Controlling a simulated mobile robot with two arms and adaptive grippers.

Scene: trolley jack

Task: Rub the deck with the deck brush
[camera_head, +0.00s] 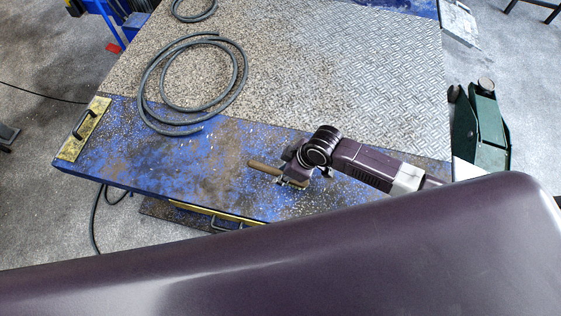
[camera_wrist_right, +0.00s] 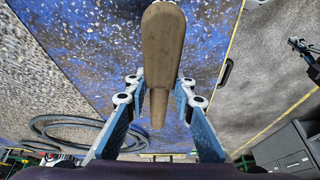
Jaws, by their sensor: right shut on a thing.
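The deck (camera_head: 215,165) has a worn, speckled blue front strip and a grey tread-plate area behind it. It also shows in the right wrist view (camera_wrist_right: 95,40). The deck brush (camera_head: 262,167) is a brown, rounded bar over the blue strip. In the right wrist view the brush (camera_wrist_right: 163,45) runs lengthwise between the fingers. My right gripper (camera_wrist_right: 158,98) is shut on the brush. In the head view the right gripper (camera_head: 293,176) is low over the strip. The brush's underside is hidden, so I cannot tell whether it touches the deck. My left gripper is not in view.
A coiled grey hose (camera_head: 148,90) lies on the deck behind and left of the brush. A yellow plate with a black handle (camera_head: 83,128) is at the left end. A green trolley jack (camera_head: 487,125) stands on the floor to the right. The blue strip left of the brush is clear.

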